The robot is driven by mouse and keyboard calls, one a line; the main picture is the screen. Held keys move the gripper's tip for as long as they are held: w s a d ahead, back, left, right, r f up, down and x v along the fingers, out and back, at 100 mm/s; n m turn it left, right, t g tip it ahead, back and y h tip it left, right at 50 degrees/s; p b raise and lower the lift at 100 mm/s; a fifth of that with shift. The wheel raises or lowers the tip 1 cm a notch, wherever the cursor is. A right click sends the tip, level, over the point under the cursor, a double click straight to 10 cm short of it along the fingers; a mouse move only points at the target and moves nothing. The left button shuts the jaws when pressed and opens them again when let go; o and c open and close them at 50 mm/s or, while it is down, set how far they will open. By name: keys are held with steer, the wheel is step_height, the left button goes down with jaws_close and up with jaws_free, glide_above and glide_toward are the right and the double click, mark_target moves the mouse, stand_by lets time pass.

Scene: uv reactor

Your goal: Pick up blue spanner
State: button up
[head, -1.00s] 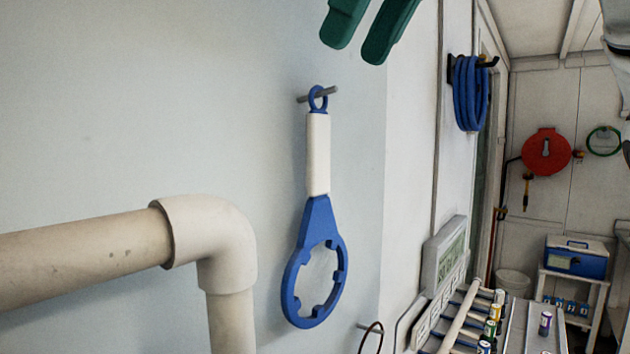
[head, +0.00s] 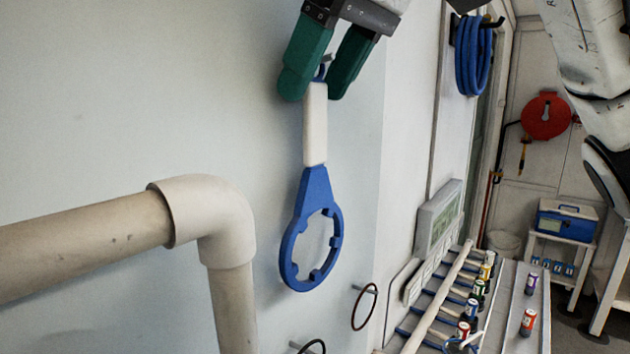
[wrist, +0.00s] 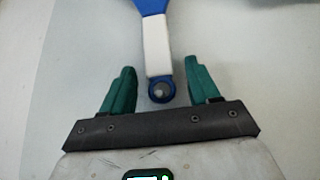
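The blue spanner (head: 312,225) has a blue ring head with inner notches and a white handle. It hangs upright on the left wall from a peg through a small loop at its top. In the wrist view the spanner (wrist: 157,45) lies between my fingers, with its loop and the peg end visible. My gripper (head: 313,92) has two green fingers, open, one on each side of the loop and the top of the handle. In the wrist view my gripper (wrist: 157,80) shows clear gaps on both sides of the spanner. Whether a finger touches the spanner cannot be told from the head view.
A beige pipe with a white elbow (head: 212,215) stands left of the spanner. Dark rings (head: 364,307) hang on pegs below right. A blue hose (head: 472,55) hangs farther right. A rack with several small coloured canisters (head: 472,308) is at lower right.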

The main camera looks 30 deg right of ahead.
jaws_close()
stand_by(0.3)
steer(key=shift+r+b, duration=0.1)
steer(key=shift+b, duration=0.25)
